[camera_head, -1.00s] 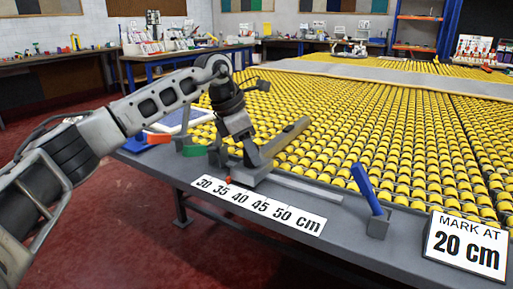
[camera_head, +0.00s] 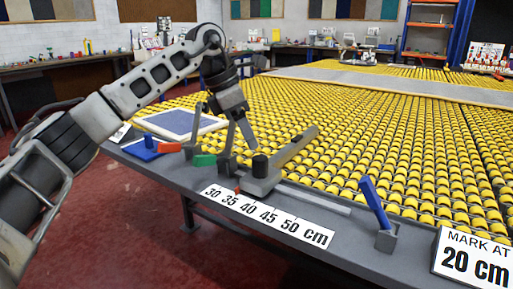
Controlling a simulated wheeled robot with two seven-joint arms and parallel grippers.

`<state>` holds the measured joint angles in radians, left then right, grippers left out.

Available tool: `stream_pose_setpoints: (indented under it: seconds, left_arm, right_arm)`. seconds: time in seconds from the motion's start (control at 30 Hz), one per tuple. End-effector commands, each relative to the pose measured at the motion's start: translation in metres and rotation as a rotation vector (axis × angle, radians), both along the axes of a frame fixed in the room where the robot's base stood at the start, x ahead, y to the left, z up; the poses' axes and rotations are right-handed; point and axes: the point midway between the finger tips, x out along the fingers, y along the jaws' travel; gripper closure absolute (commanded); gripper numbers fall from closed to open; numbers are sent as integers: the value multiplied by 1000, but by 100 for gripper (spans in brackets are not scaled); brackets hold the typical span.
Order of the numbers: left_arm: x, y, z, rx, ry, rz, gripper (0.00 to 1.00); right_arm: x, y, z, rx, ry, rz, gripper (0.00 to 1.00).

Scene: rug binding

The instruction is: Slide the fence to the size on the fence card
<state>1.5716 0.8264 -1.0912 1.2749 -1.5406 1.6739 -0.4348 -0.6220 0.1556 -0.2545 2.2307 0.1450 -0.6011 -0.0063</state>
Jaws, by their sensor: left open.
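The fence (camera_head: 295,148) is a long grey bar on a block at the table's front edge. A black knob (camera_head: 260,165) stands on the block. A small red pointer (camera_head: 237,190) at its front sits between 35 and 40 on the white scale (camera_head: 268,216), marked 30 to 50 cm. My left gripper (camera_head: 242,138) is open, just above and left of the knob and apart from it; one finger partly overlaps a grey upright behind. A sign reading "MARK AT 20 cm" (camera_head: 474,259) stands at the right. I see no separate fence card. My right gripper is out of view.
Red (camera_head: 168,147) and green (camera_head: 204,160) handles with grey uprights stand left of the fence. A blue-handled tool (camera_head: 374,200) leans in a grey holder at right. A bordered blue piece (camera_head: 182,122) lies behind the handles. Yellow rollers (camera_head: 400,150) cover the table.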

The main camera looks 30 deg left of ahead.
Motion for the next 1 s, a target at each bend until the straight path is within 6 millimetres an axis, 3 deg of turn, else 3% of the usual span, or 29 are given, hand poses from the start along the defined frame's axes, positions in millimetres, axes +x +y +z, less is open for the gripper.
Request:
stream_pose_setpoints:
  seconds: [0.03,0.2,0.4,1.0]
  left_arm:
    - [-3,4,15,0,-3,2,45]
    - [-11,15,48,-1,-2,0,45]
    - [-17,22,69,-1,1,1,45]
    - [-19,24,73,-1,1,1,45]
  right_arm:
    - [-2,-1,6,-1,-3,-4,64]
    - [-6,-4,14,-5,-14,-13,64]
    - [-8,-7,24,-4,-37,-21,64]
    - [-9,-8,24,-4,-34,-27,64]
